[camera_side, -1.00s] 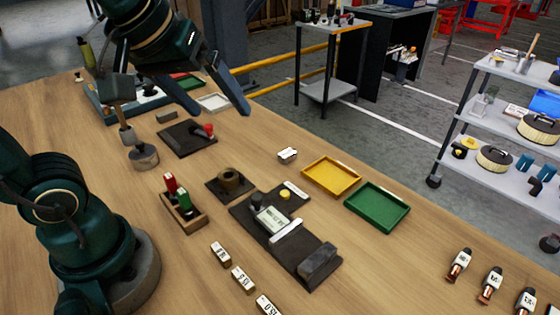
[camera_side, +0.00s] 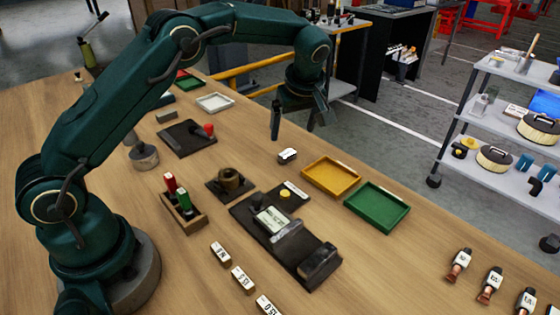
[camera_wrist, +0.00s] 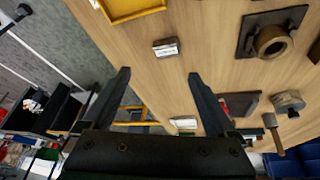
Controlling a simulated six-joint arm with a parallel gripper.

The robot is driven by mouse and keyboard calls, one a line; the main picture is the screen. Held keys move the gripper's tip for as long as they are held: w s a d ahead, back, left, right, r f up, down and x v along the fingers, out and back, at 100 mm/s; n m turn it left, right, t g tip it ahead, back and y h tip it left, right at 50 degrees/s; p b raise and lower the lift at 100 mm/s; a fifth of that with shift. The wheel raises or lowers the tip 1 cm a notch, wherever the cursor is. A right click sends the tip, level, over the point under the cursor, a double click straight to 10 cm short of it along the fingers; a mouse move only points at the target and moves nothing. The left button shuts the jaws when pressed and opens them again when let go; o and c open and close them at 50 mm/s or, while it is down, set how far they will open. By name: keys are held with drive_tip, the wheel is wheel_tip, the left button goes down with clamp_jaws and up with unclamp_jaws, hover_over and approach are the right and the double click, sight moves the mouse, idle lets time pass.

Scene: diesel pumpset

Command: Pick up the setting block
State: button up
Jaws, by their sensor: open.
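A small dark block with a white top (camera_side: 287,155), which appears to be the setting block, lies on the wooden bench behind the yellow tray. In the wrist view the same block (camera_wrist: 166,48) lies just beyond the fingertips, roughly between their lines, with nothing touching it. My gripper (camera_side: 297,127) is open and empty, above and slightly behind the block, with its fingers pointing down. Both open fingers of my gripper (camera_wrist: 158,74) show in the wrist view.
A yellow tray (camera_side: 331,177) and a green tray (camera_side: 377,207) sit to the right of the block. A dark gauge fixture (camera_side: 316,262) and a plate with a brass ring (camera_side: 230,181) stand nearer the front. Bare bench surrounds the block.

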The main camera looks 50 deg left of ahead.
sight(287, 152)
drive_tip(key=shift+g, duration=0.4)
drive_tip(key=x, duration=0.4)
drive_tip(key=s+d+x, duration=0.1)
drive_tip(key=x, duration=0.2)
drive_tip(key=shift+a+f, duration=0.1)
drive_tip(key=shift+f, duration=0.2)
clamp_jaws()
drive_tip(key=shift+w+r, duration=0.1)
drive_tip(key=shift+r, duration=0.4)
wheel_tip(287, 152, up, 3)
drive_tip(key=shift+r, duration=0.15)
drive_tip(key=s+a+r, duration=0.6)
drive_tip(key=s+a, duration=0.1)
drive_tip(key=a, duration=0.2)
drive_tip(key=shift+a+r, duration=0.2)
drive_tip(key=shift+r, duration=0.2)
